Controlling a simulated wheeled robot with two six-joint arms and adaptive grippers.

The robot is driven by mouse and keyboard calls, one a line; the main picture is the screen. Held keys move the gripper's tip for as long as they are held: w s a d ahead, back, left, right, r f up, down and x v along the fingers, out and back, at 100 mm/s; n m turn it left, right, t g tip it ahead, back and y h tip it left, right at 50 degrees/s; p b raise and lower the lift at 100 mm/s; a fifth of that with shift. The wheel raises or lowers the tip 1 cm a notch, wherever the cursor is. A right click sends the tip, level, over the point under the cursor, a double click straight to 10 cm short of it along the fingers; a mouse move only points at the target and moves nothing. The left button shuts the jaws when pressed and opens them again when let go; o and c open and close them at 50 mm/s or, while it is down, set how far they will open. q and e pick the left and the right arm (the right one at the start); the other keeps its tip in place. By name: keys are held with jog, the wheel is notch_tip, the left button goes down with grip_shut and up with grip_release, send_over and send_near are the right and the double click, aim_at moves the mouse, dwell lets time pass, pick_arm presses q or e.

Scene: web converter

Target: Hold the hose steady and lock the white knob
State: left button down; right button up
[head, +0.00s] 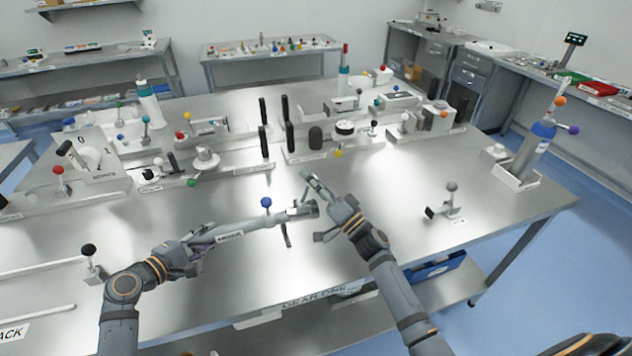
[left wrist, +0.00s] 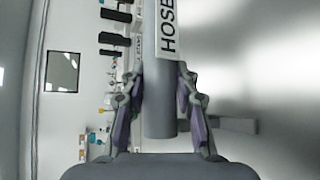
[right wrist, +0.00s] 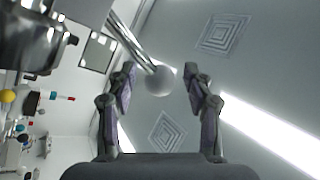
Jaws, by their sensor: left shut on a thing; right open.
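The grey hose (head: 255,224), a rigid tube labelled HOSE, lies across the front middle of the bench. A blue ball (head: 266,202) stands up from it, and a dark lever hangs below. My left gripper (head: 200,250) is shut around the hose's left part; the left wrist view shows the tube (left wrist: 160,110) between both fingers. My right gripper (head: 313,207) is open at the hose's right end. In the right wrist view, the pale white knob (right wrist: 160,81) on a shiny rod sits between the open fingers, with gaps on both sides. I cannot make out this knob in the head view.
A small stand with a grey ball (head: 452,187) is to the right. Several fixtures with black handles (head: 264,141) line the back.

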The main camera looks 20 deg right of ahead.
pick_arm(q)
jog(key=shift+s+f, duration=0.2)
jog(key=shift+f, duration=0.45)
pick_arm(e)
jog(key=v, duration=1.2)
pick_arm(q)
jog(key=shift+w+r+p, duration=0.1)
jog(key=shift+r+p, duration=0.25)
jog(key=shift+p, duration=0.1)
pick_arm(e)
jog(key=shift+r, duration=0.4)
pick_arm(q)
jog(key=c, duration=1.2)
grip_release()
jog(key=shift+o, duration=1.3)
jog(key=shift+w+a+r, duration=0.1)
jog(key=shift+w, duration=0.1)
pick_arm(e)
jog(key=shift+w, duration=0.1)
pick_arm(q)
jog(key=shift+r, duration=0.1)
